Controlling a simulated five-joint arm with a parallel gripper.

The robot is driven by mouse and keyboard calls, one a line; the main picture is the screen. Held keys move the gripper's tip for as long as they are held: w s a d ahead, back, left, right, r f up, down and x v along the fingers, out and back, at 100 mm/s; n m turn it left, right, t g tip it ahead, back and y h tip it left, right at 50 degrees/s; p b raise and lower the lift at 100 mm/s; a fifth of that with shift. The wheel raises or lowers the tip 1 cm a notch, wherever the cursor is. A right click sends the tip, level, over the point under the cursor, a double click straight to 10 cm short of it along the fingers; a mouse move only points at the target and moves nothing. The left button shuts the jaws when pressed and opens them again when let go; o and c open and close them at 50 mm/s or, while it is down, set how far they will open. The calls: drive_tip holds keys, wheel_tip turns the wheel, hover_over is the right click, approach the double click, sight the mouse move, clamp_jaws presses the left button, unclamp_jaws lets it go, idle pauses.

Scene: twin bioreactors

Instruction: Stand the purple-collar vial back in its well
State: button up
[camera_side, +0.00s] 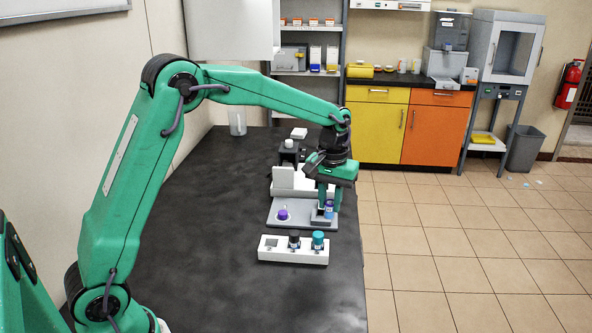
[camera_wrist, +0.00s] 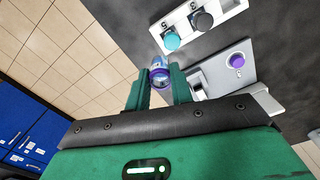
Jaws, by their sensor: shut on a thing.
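My gripper (camera_side: 328,202) is shut on the purple-collar vial (camera_side: 329,210), a small clear vial with a blue-purple band. In the wrist view the vial (camera_wrist: 160,74) sits between the two green fingertips (camera_wrist: 161,80). It is over the right part of the grey plate in the side view; I cannot tell whether it touches the plate. The white rack (camera_side: 293,256) lies nearer the camera, apart from the vial. Its left well (camera_side: 271,243) is empty. A black-capped vial (camera_side: 294,240) stands in the middle and a teal-capped vial (camera_side: 318,240) at the right.
The grey plate (camera_side: 301,216) carries a round purple-topped piece (camera_side: 283,215) at its left, also in the wrist view (camera_wrist: 237,60). White and black equipment (camera_side: 288,180) stands behind it. The dark table (camera_side: 230,270) is clear left of the rack. Its right edge is close.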

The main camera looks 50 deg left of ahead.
drive_tip(key=s+n, duration=0.6)
drive_tip(key=s, duration=0.8)
hover_over(271, 236)
drive_tip(key=s+d, duration=0.2)
drive_tip(key=f, duration=0.7)
drive_tip(key=shift+w+d+f, duration=0.1)
drive_tip(key=shift+w+f, duration=0.1)
drive_tip(key=shift+f, duration=0.15)
drive_tip(key=shift+f, duration=0.15)
drive_tip(key=shift+f, duration=1.85)
drive_tip(key=shift+f, duration=0.35)
